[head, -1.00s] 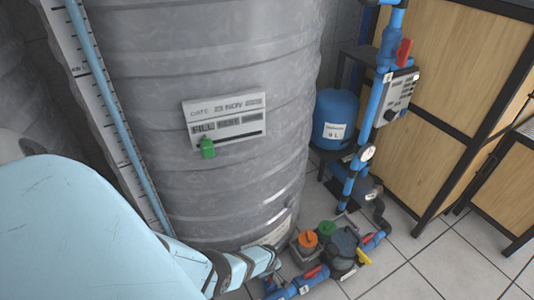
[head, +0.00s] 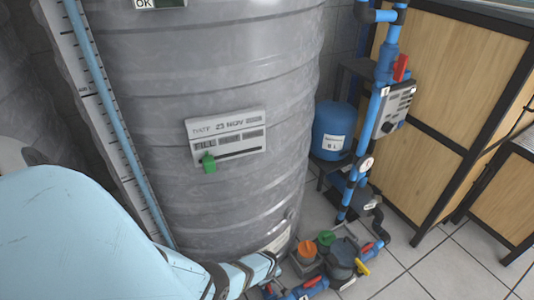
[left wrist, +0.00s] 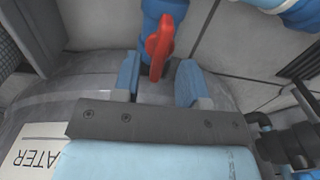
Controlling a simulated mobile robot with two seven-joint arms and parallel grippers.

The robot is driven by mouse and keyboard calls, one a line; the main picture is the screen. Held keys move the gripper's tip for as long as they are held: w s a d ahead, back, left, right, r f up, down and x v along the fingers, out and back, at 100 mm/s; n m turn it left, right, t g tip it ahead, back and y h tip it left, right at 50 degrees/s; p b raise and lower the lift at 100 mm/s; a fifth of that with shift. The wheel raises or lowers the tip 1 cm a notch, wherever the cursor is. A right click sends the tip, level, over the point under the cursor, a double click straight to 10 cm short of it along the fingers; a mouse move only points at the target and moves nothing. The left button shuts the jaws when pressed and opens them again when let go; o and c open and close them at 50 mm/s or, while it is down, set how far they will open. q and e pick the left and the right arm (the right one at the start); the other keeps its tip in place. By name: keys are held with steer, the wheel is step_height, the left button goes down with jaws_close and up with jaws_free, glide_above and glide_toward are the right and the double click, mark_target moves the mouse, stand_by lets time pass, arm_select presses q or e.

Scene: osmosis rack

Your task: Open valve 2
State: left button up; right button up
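Several valves with red handles sit on the blue pipework. One red handle (head: 401,67) is high on the upright pipe, one (head: 368,247) is by the pump, and one (head: 312,283) is low at the bottom edge. I cannot read which is numbered 2. My left arm reaches down beside the tank's base, its gripper end close to the low pipe. In the left wrist view my left gripper (left wrist: 158,82) is open. A red valve handle (left wrist: 161,46) on a blue pipe (left wrist: 165,10) shows between and just beyond its fingers; I see no grip on it. My right gripper is out of view.
A large grey tank (head: 240,60) fills the middle. A pump (head: 343,250) with orange (head: 306,249) and green (head: 326,237) caps and a yellow handle (head: 362,267) stands beside it. A blue vessel (head: 333,125) and wooden cabinet (head: 450,90) are at right. Tiled floor (head: 440,265) is clear at lower right.

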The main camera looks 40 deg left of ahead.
arm_select(q)
step_height(320, 180, up, 7)
steer(key=p, duration=0.4)
steer(key=shift+f, duration=0.2)
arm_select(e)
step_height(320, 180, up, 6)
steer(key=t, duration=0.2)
arm_select(q)
step_height(320, 180, up, 4)
steer(key=p, duration=0.3)
steer(key=shift+r, duration=0.15)
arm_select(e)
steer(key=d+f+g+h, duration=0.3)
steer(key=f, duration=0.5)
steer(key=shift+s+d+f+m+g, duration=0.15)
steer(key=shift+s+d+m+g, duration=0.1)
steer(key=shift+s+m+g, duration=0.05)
